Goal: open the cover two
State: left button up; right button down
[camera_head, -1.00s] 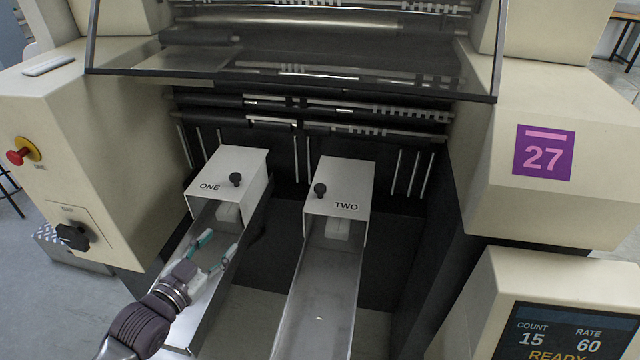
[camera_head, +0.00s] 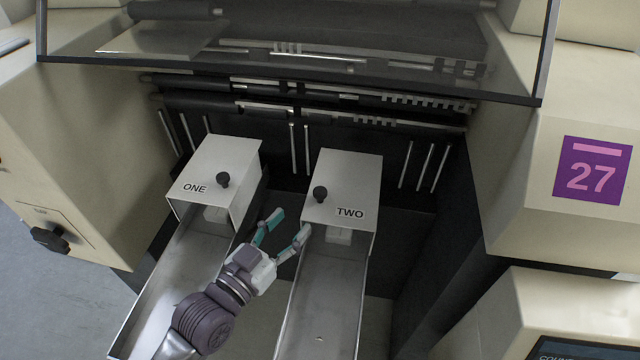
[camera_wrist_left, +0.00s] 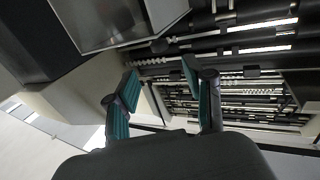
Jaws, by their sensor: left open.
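Cover two (camera_head: 343,183) is a white box-shaped cover marked TWO, with a black knob (camera_head: 320,194) on its sloping top. It sits shut over the far end of the right metal chute (camera_head: 318,300). My left gripper (camera_head: 287,222) is open and empty, between the two chutes, with its fingers pointing up toward the left side of cover two. In the left wrist view its teal-padded fingers (camera_wrist_left: 158,82) are apart with nothing between them. The right gripper is not in view.
Cover one (camera_head: 222,165), with its own black knob (camera_head: 222,180), stands left over the left chute (camera_head: 165,285). A raised transparent guard (camera_head: 300,75) spans above. Dark rollers lie behind the covers. Cream machine housings flank both sides.

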aim_at(316, 195)
pick_arm(q)
jog(key=p+x, duration=0.1)
jog(key=x, duration=0.5)
jog(key=shift+r, duration=0.15)
jog(key=x, duration=0.4)
jog(key=shift+w+d, duration=0.1)
jog(key=shift+w, duration=0.1)
jog(key=shift+w+d, duration=0.15)
jog(key=shift+w, duration=0.05)
jog(key=shift+f, duration=0.2)
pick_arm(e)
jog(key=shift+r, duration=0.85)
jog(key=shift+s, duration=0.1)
pick_arm(q)
jog(key=shift+c, duration=1)
grip_shut()
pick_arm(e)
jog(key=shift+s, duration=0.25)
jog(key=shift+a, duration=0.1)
